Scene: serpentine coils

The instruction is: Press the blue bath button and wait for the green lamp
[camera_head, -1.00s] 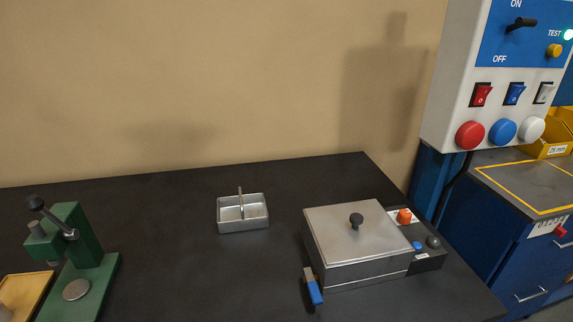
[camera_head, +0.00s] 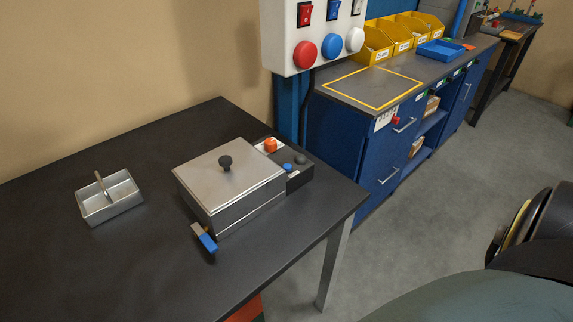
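The bath (camera_head: 230,180) is a grey metal box with a closed lid and black knob, on the dark table. Its black control panel is on the box's right side. The small blue bath button (camera_head: 288,167) sits on that panel. A dark grey dome (camera_head: 300,159) sits beside the button and shows no green light; I cannot tell for sure that it is the lamp. An orange knob (camera_head: 270,145) is at the panel's back. Neither of my grippers is in view, and nothing touches the button.
A metal basket (camera_head: 109,198) stands left of the bath. A blue-handled part (camera_head: 205,238) sticks out at the bath's front. A wall box with larger red, blue (camera_head: 332,47) and white buttons hangs behind. Blue cabinets (camera_head: 345,150) stand at the right; open floor lies in front.

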